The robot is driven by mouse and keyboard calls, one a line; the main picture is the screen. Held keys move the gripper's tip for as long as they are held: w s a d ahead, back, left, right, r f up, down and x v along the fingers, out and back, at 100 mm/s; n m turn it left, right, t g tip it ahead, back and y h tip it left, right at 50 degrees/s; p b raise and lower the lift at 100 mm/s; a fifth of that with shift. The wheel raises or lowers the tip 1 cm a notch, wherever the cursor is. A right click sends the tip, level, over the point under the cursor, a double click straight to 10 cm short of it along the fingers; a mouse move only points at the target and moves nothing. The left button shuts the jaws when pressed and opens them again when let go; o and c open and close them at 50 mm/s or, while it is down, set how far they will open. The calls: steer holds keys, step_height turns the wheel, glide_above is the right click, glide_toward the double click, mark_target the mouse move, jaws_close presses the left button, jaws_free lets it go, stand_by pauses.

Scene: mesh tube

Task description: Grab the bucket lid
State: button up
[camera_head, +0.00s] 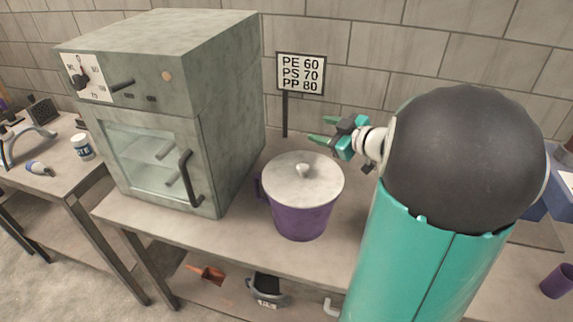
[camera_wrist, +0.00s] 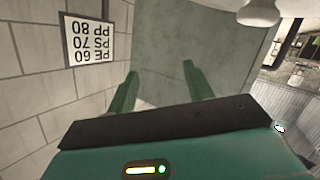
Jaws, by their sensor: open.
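The bucket lid (camera_head: 322,179) is a pale, speckled disc with a small round knob (camera_head: 303,170) at its middle. It sits on a purple bucket (camera_head: 300,219) on the bench. My gripper (camera_head: 322,129) is open and empty. It is above and behind the lid, a little to its right, with fingers pointing left, apart from the knob. In the wrist view, the open green fingers (camera_wrist: 160,85) have nothing between them. A pale rounded shape at the top right there looks like the lid's knob (camera_wrist: 260,12).
A grey-green oven (camera_head: 163,110) with a glass door stands left of the bucket. A sign (camera_head: 301,73) on a post stands behind, near my gripper; it also shows upside down in the wrist view (camera_wrist: 88,38). A brick wall is behind. My teal arm covers the bench's right part.

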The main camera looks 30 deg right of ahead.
mark_target(303, 170)
steer(key=s+d+f+n+g+y, duration=0.1)
steer(key=s+f+y, duration=0.25)
steer(key=s, duration=0.25)
steer(key=s+f+n+g+y, duration=0.1)
steer(key=s+f+g+y, duration=0.1)
steer(key=s+f+y, duration=0.3)
steer(key=shift+h, duration=0.45)
steer(key=x, duration=0.2)
steer(key=r+x, duration=0.1)
steer(key=x, duration=0.4)
steer(key=shift+w+a+r, duration=0.1)
steer(key=shift+a+r, duration=0.1)
steer(key=shift+r, duration=0.1)
steer(key=x, duration=0.5)
steer(key=shift+w+a+r, duration=0.1)
steer(key=shift+w+r, duration=0.1)
steer(key=shift+r, duration=0.05)
steer(key=c, duration=1.1)
